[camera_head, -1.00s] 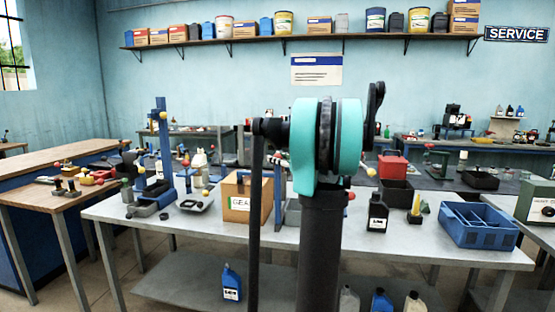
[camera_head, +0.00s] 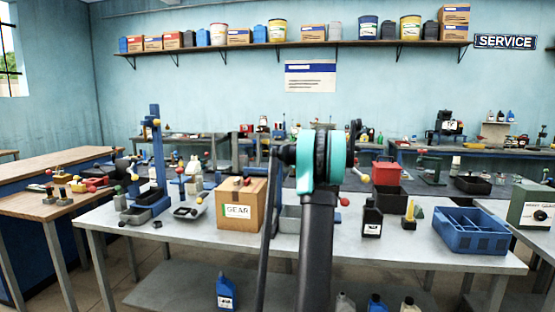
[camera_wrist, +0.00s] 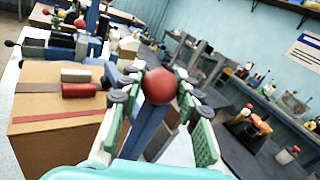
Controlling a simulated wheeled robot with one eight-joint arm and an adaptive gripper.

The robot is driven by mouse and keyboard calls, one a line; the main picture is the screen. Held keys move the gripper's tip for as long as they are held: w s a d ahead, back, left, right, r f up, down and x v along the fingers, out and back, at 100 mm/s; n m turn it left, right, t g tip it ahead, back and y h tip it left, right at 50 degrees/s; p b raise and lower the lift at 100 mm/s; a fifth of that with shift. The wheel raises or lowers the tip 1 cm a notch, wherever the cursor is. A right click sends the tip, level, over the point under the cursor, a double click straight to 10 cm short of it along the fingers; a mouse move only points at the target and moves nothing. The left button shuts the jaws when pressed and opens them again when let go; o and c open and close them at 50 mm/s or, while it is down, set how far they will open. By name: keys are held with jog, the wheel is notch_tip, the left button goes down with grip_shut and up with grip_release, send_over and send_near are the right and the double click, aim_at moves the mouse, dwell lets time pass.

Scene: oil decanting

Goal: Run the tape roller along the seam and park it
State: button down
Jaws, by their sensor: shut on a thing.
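In the wrist view, my gripper (camera_wrist: 158,84) is shut on a red ball knob (camera_wrist: 160,90), with green fingers on either side of it. A blue bar (camera_wrist: 146,130) runs below the knob. I cannot tell whether they belong to the tape roller. A cardboard box (camera_wrist: 50,140) stands left of the fingers, with a brown stripe and a dark red stripe across it. A red cylinder (camera_wrist: 80,90) and a grey one (camera_wrist: 75,75) show over its top. In the head view the box (camera_head: 250,205) has a GEAR label. My arm hides my gripper there.
On the grey bench, a blue stand (camera_head: 155,160) is left of the box. Bare bench shows along the front.

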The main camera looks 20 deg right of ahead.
jog(key=shift+w+d, duration=0.15)
jog(key=c, duration=1.1)
grip_release()
jog(key=shift+o, duration=0.2)
jog(key=shift+r, duration=0.15)
notch_tip(320, 180, up, 10)
jog(key=shift+f, duration=0.15)
